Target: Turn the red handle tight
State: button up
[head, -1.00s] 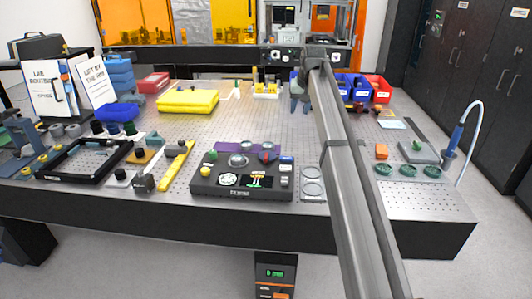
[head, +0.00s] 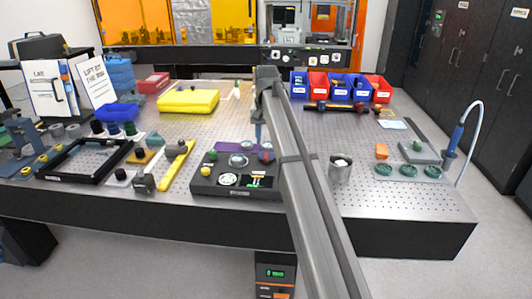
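The black instrument box (head: 210,188) sits near the table's front edge. It has a green knob, a yellow knob, a clear dome (head: 238,160), a white dial and a small dark display. The red handle (head: 267,155) is at the back right of its top, small and partly covered by my arm. My gripper (head: 258,140) points down just above and beside the red handle. I cannot tell whether it touches the handle. The fingers are too small and overlapped to show whether they are open or shut.
A metal cup (head: 341,172) stands right of the box, close to my arm. Blue and red bins (head: 340,88) are at the back. A yellow bar (head: 176,168) and black frame (head: 85,162) lie to the left. Green discs (head: 408,171) lie to the right.

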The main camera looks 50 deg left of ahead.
aim_at(266, 155)
jog(key=shift+f, duration=3.15)
grip_shut()
